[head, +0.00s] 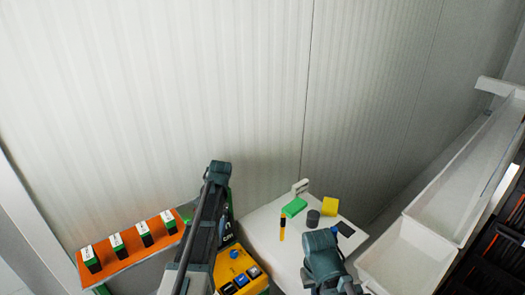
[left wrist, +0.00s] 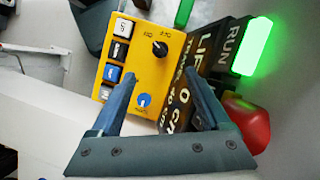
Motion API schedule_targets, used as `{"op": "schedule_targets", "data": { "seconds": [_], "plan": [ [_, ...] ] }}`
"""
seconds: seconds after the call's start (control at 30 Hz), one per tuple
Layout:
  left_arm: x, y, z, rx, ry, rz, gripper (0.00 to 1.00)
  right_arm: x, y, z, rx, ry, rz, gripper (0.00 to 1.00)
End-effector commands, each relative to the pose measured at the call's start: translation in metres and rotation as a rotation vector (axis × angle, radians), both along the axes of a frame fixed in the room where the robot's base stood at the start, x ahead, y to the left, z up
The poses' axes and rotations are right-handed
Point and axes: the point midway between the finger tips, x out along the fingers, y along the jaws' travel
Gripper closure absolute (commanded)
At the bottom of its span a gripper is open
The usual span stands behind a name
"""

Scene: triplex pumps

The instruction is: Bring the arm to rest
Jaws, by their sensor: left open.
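My left gripper (left wrist: 160,88) is open in the left wrist view, with nothing between its two fingers. Its fingertips are over or in front of a yellow control panel (left wrist: 134,62); I cannot tell whether they touch it. The panel has a black knob (left wrist: 160,47), a blue knob (left wrist: 144,102) and a column of square buttons. In the head view my left arm (head: 208,225) rises beside the yellow panel (head: 238,262), and its gripper is hidden there. My right arm (head: 323,258) shows at the bottom, but its gripper does not.
A lit green lamp (left wrist: 252,45), a dark lettered plate (left wrist: 207,50) and a red button (left wrist: 246,124) adjoin the panel. An orange shelf (head: 118,265) holds several green-black boxes. A white table (head: 265,228) bears green, yellow and dark blocks. White trays (head: 408,258) stand right.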

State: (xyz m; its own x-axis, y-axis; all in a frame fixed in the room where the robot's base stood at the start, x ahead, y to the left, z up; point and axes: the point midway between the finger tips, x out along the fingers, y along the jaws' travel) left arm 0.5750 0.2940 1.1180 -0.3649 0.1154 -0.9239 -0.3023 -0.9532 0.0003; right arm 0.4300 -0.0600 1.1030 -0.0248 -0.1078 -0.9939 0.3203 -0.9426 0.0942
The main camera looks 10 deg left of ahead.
Motion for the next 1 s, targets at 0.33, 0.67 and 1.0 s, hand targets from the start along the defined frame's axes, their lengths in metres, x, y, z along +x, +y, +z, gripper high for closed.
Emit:
{"op": "schedule_targets", "data": {
  "seconds": [0.33, 0.67, 1.0],
  "plan": [
    [-0.073, -0.139, -0.074, 0.028, -0.181, -0.047, 0.20, 0.000, 0.000, -0.064, 0.000, 0.000, 0.000, 1.00],
    [-0.141, -0.227, -0.117, -0.010, -0.335, -0.047, 0.20, 0.000, 0.000, -0.102, -0.001, 0.000, 0.007, 1.00],
    [-0.145, -0.234, -0.117, -0.016, -0.347, -0.042, 0.20, 0.000, 0.000, -0.102, -0.001, 0.000, 0.007, 1.00]
  ]
}}
